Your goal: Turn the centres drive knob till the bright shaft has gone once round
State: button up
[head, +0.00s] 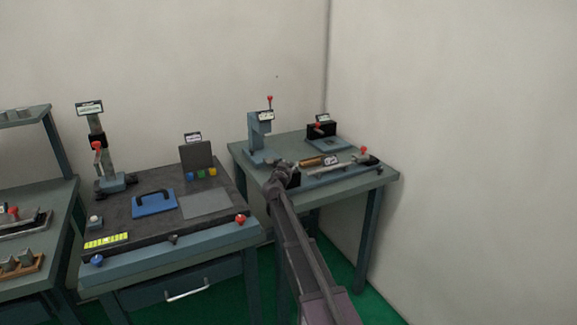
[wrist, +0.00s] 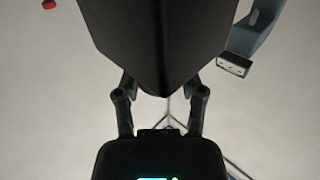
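The bench centres (head: 335,174) lie along the front of the right-hand table in the head view, a long low blue-grey bed. A brown-gold cylinder (head: 311,162) shows at its left part, with a small white label (head: 331,159) beside it. I cannot make out the bright shaft's turn. My gripper (head: 280,178) is at the left end of the bed, where my arm hides the drive knob. In the wrist view a large black block (wrist: 160,40) stands between the finger linkages and hides the fingertips. Whether they touch anything is not visible.
A blue-grey column press (head: 259,135) stands behind my gripper; a black device (head: 321,130) is at the back right. A red ball knob (head: 363,150) is at the bed's right end. The left bench holds a dark plate with a blue handled block (head: 154,204).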

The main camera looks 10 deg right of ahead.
jog(key=shift+a, duration=0.35)
jog(key=shift+d, duration=0.35)
jog(key=shift+d+n+y, duration=0.1)
jog(key=shift+n+y, duration=0.2)
jog(key=shift+y, duration=0.1)
jog(key=shift+t+y, duration=0.3)
